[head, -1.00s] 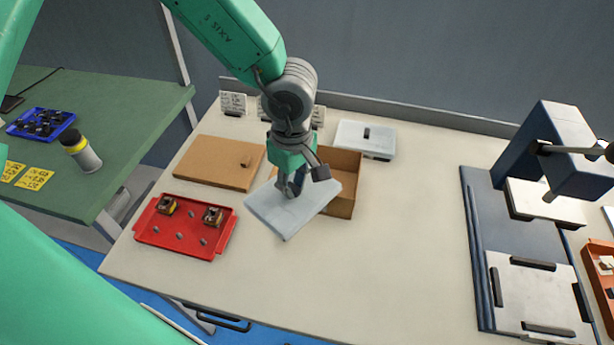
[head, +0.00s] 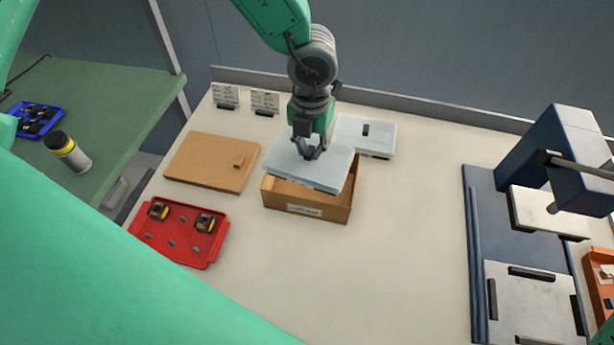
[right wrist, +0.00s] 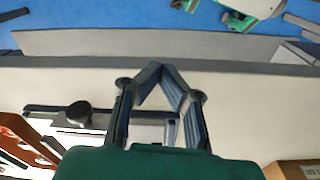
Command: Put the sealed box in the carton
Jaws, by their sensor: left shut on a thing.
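The sealed box (head: 290,171), a flat pale blue-white box, is in my left gripper (head: 311,153), which is shut on it from above. The box is over the open brown carton (head: 332,212) in the head view, slightly turned and tilted, covering much of its opening. It overhangs the carton's back left; whether it touches the rim I cannot tell. The carton has a white label on its front wall. My right gripper (right wrist: 161,70) shows in the right wrist view, its fingertips together with nothing between them.
A pale flat box with a black knob (head: 380,139) lies behind the carton. A brown board (head: 205,163) and a red tray (head: 165,238) with small parts lie left. A blue machine (head: 560,150) stands right. The table's middle is clear.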

